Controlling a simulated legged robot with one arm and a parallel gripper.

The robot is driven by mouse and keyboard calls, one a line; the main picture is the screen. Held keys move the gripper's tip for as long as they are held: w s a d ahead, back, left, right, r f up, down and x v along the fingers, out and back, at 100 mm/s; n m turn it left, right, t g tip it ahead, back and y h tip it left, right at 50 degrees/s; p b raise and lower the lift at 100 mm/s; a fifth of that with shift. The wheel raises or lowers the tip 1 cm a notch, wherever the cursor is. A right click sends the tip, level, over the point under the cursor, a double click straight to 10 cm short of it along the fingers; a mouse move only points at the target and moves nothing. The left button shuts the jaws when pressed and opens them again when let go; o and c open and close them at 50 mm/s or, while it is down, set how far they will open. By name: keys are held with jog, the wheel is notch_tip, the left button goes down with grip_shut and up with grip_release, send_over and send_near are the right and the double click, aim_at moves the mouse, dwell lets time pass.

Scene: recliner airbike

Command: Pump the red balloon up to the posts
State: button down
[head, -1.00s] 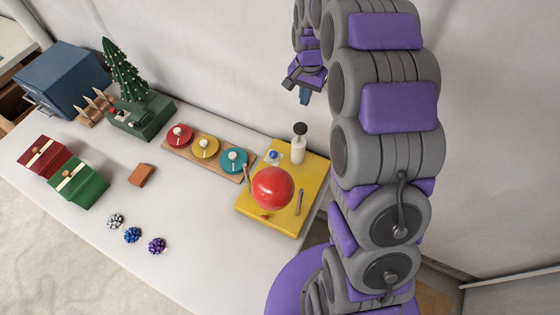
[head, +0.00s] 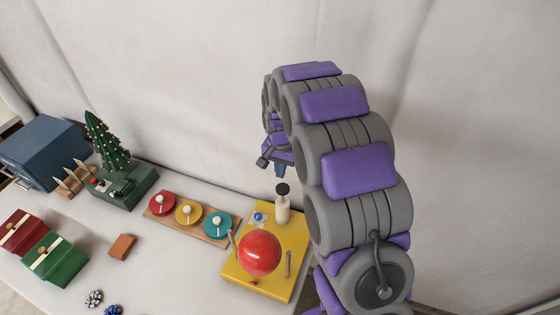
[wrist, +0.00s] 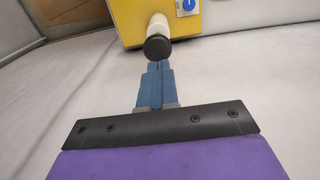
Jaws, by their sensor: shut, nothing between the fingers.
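The red balloon (head: 260,253) sits on the yellow base (head: 276,287), between two thin grey posts: the left post (head: 232,243) and the right post (head: 288,264). A gap shows between the balloon and each post. A white pump with a black knob (head: 283,203) stands upright at the back of the base. My gripper (head: 280,171) is just above and behind the black knob. In the wrist view, my gripper's blue fingers (wrist: 156,68) are shut and empty, pointing at the black knob (wrist: 158,47). I cannot tell whether they touch it.
A blue dial (head: 258,217) is on the base's back left. A wooden board (head: 178,231) with coloured discs stands left of it. A small tree (head: 107,150), gift boxes (head: 55,260) and a brown block (head: 123,246) are farther left. A pale wall rises behind.

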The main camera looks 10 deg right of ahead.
aim_at(280, 189)
notch_tip(280, 189, down, 7)
jog(key=shift+r+b, duration=0.15)
jog(key=shift+b, duration=0.15)
